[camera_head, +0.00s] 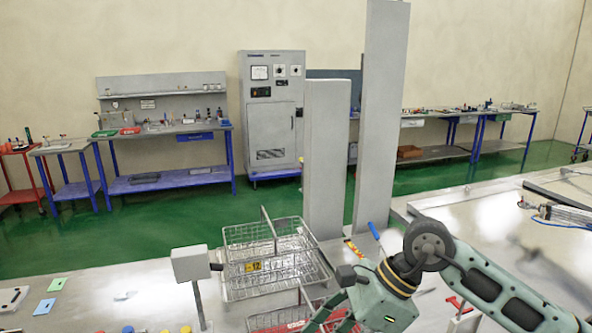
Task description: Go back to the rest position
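My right arm comes in from the right and bends down at its wrist. My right gripper (332,318) is at the bottom edge of the head view, over the area of the lower wire basket (265,320) with red items. Its fingertips are small and partly cut off, so I cannot tell whether it is open or holds anything. My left arm and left gripper are not in view.
A wire basket (235,285) with a yellow "12" label stands on the near table. A grey box on a post (190,263) is left of it. Two tall grey columns (325,150) rise behind. Coloured discs (165,331) lie at the bottom left. Workbenches (170,178) and a cabinet (272,110) line the wall.

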